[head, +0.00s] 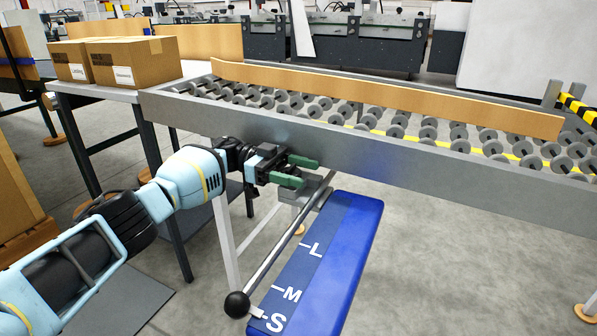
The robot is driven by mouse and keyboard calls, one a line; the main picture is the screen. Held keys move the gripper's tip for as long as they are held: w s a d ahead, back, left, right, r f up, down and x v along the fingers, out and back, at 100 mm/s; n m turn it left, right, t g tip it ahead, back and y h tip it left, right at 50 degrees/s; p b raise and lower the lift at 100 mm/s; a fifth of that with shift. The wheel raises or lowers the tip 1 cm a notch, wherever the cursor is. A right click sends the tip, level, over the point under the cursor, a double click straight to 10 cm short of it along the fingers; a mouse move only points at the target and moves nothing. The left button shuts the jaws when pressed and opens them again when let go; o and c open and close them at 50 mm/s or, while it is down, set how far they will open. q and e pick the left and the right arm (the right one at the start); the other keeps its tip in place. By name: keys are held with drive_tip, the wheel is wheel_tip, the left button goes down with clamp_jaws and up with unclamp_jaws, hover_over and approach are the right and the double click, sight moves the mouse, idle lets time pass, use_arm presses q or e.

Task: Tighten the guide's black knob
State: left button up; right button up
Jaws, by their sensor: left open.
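A round black knob (237,305) sits at the near lower end of a thin metal rod (275,256). The rod runs along a blue plate (335,245) marked L, M and S, and a small white pointer by the knob is beside the S. A long wooden-coloured guide rail (400,95) lies across the roller conveyor. My left gripper (303,172), with green fingers, is open and empty-looking in front of the conveyor's side beam, near the rod's upper end and well above the round knob. No other black knob is clearly visible. My right gripper is not in view.
The conveyor's grey side beam (400,155) is just behind my left gripper. Cardboard boxes (135,62) stand on a side table (150,95) at the upper left. Open floor (460,265) lies right of the blue plate.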

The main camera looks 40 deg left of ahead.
sight(289, 169)
use_arm(q)
drive_tip(key=b+v, duration=0.2)
drive_tip(key=v, duration=0.6)
drive_tip(key=shift+b, duration=0.4)
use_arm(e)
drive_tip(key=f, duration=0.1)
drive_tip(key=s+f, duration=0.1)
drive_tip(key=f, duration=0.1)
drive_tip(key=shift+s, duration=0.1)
use_arm(q)
drive_tip(key=shift+d, duration=0.1)
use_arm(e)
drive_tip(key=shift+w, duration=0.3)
